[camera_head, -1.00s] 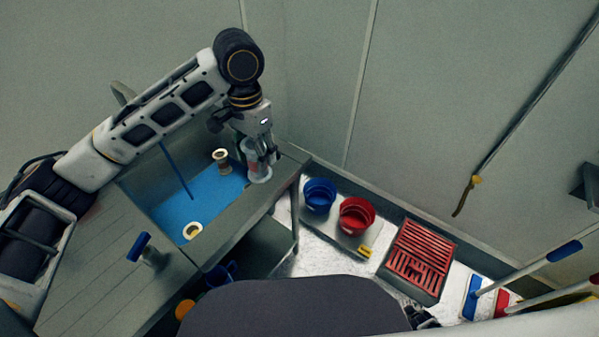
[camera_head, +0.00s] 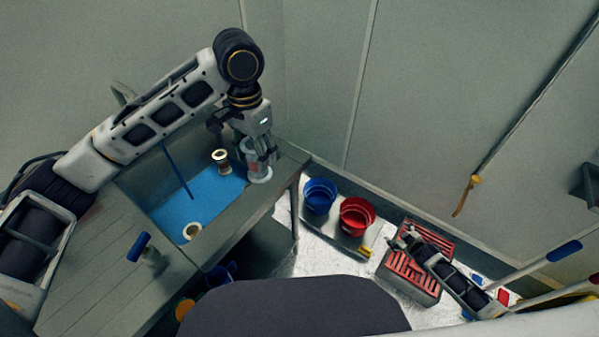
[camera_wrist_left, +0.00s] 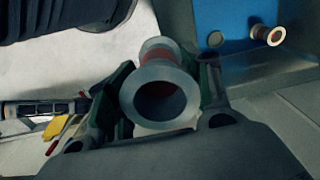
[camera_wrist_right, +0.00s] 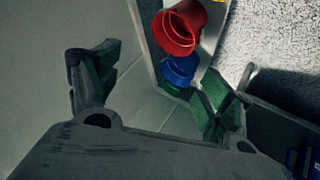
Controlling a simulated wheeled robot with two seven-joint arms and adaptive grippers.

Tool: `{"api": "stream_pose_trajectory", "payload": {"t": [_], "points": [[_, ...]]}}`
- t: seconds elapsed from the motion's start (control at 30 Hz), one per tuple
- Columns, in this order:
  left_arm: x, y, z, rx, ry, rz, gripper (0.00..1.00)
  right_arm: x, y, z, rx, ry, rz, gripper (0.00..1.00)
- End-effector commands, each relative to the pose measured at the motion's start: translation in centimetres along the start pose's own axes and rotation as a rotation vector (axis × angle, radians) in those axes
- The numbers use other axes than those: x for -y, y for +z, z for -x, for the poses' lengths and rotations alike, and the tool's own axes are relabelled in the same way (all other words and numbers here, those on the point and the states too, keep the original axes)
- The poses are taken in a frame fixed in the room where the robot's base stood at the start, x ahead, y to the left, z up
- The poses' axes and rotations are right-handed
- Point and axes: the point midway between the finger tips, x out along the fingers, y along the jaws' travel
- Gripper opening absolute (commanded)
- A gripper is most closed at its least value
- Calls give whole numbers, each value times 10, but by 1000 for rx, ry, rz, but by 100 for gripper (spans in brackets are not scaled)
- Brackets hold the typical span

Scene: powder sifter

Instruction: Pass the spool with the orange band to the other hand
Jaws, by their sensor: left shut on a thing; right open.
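My left gripper (camera_head: 258,153) is shut on a pale-flanged spool (camera_head: 259,175) above the right end of the bench. In the left wrist view, the spool (camera_wrist_left: 160,100) sits between the fingers, with an orange-red band around its middle. The head view does not clearly tell whether it touches the bench. My right gripper (camera_head: 403,239) is open over the red slatted crate, well to the right of the spool. In the right wrist view its fingers (camera_wrist_right: 158,88) are spread with nothing between them.
A blue bucket (camera_head: 320,195), a red bucket (camera_head: 357,216) and the red slatted crate (camera_head: 412,276) stand on the floor right of the bench.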

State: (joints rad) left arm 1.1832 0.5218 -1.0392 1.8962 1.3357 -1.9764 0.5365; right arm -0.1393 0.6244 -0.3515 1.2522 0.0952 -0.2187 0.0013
Motion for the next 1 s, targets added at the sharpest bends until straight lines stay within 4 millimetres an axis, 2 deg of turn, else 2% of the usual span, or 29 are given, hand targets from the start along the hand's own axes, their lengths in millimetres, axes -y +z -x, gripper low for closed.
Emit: {"api": "stream_pose_trajectory", "payload": {"t": [0.03,0.1,0.47,0.77,1.0], "points": [[0,0,0,-1,0,0,19,-4,-17,3,-27,-1,7,80],[0,0,0,-1,0,0,19,-6,-39,7,-63,-5,12,80],[0,0,0,-1,0,0,19,-7,-144,38,-237,-38,38,80],[0,0,0,-1,0,0,19,8,-225,79,-377,-89,46,80],[0,0,0,-1,0,0,19,28,-283,121,-485,-142,47,80]]}}
